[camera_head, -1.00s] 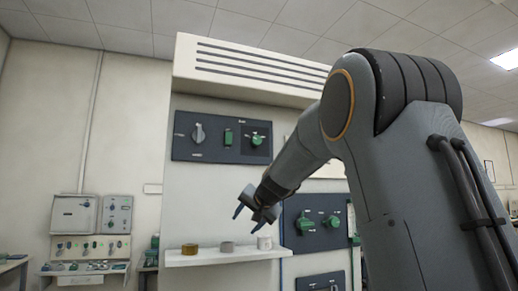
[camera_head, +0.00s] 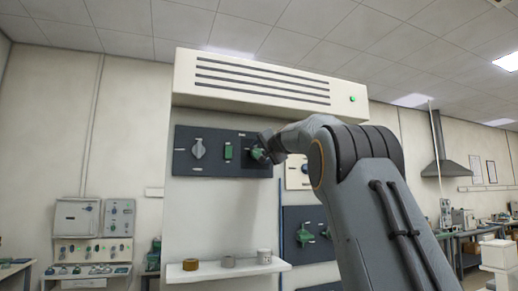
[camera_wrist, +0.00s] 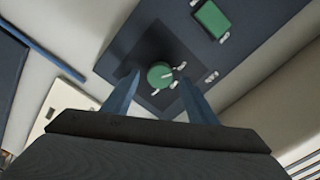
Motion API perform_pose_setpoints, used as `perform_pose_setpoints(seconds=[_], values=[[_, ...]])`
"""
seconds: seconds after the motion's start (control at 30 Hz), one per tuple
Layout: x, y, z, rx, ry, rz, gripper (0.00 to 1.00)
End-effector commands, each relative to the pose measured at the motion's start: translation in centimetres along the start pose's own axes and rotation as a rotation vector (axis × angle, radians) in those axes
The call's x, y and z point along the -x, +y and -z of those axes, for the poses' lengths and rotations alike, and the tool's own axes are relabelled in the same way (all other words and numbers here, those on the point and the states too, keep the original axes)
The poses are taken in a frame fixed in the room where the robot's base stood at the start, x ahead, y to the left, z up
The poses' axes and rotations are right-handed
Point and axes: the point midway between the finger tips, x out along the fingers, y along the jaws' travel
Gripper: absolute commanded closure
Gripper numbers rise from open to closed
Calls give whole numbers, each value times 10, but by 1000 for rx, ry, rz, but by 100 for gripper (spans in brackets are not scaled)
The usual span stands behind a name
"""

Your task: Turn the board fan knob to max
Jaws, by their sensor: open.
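The upper dark board (camera_head: 210,165) on the white cabinet carries a grey knob (camera_head: 199,148), a green rectangular switch (camera_head: 228,151) and a green round knob (camera_head: 258,155) at its right end. My gripper (camera_head: 264,152) is at that right end, close to the green knob and partly covering it. In the wrist view the green knob (camera_wrist: 160,75) with a pale pointer lies between and beyond the two open blue fingers (camera_wrist: 158,92). Small pale labels surround it, too small to read. Whether the fingers touch it cannot be told. The green switch also shows in the wrist view (camera_wrist: 211,20).
A shelf (camera_head: 225,271) below holds a brown ring (camera_head: 191,266), a grey ring (camera_head: 228,262) and a white cup (camera_head: 264,257). A lower board (camera_head: 307,250) carries more green knobs. A vented hood (camera_head: 265,83) juts out above the upper board.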

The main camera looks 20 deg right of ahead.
Motion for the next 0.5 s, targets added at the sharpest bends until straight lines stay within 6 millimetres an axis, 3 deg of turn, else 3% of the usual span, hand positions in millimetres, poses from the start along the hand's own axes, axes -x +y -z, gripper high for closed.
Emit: perform_pose_setpoints(seconds=[0.2,0.5], values=[[-17,-1,1,0,0,0,48],[-22,0,-1,0,0,0,48]])
